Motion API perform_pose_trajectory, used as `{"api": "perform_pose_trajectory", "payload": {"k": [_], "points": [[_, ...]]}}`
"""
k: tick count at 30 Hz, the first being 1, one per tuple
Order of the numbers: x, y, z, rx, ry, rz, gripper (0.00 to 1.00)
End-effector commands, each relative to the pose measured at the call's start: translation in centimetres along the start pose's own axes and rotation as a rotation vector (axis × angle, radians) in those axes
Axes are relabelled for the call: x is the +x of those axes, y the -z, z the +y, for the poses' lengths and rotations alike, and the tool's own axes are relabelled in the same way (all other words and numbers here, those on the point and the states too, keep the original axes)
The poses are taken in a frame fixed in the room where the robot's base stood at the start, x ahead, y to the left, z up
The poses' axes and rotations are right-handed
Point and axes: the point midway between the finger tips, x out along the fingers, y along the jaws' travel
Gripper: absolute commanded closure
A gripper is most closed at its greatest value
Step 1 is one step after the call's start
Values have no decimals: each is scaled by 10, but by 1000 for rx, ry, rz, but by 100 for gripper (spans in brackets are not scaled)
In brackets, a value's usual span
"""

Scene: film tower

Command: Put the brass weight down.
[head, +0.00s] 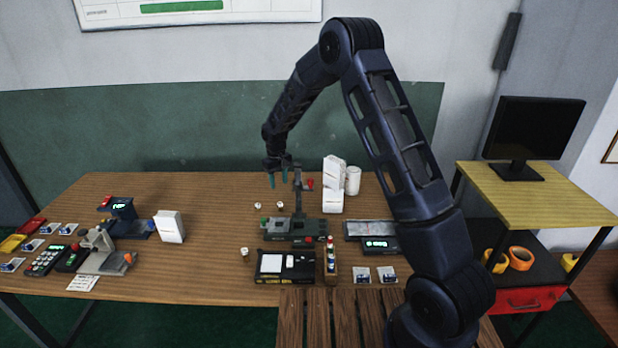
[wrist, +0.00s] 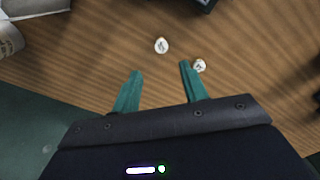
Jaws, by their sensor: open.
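My gripper (head: 277,181) is open and empty above the far middle of the wooden table. In the wrist view, its two green fingers (wrist: 160,70) stand apart with bare table between them. Two small pale pieces with dark marks lie on the table: one (wrist: 162,45) just beyond the gap, the other (wrist: 199,65) by the right fingertip. In the head view, small pale pieces lie at the left (head: 258,206) and right (head: 279,205) below the gripper. A third small piece (head: 245,252) stands nearer the front. I cannot tell which, if any, is the brass weight.
A green-grey device (head: 291,229) with an upright post stands close in front of my gripper. White boxes (head: 333,172) and a white roll (head: 353,181) stand to its right. A black tray (head: 270,268) lies nearer. The table's back left is clear.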

Motion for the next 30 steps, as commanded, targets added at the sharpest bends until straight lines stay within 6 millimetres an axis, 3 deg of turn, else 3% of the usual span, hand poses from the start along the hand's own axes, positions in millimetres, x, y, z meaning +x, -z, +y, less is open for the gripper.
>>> {"api": "perform_pose_trajectory", "payload": {"k": [5,8,11,18,23,30], "points": [[-4,-1,2,3,0,2,56],[-18,-8,10,17,-2,10,56],[-46,-23,25,44,-5,27,56],[-119,-75,62,124,-15,70,56],[-159,-112,81,174,-22,97,56],[-216,-179,104,257,-35,141,56]]}}
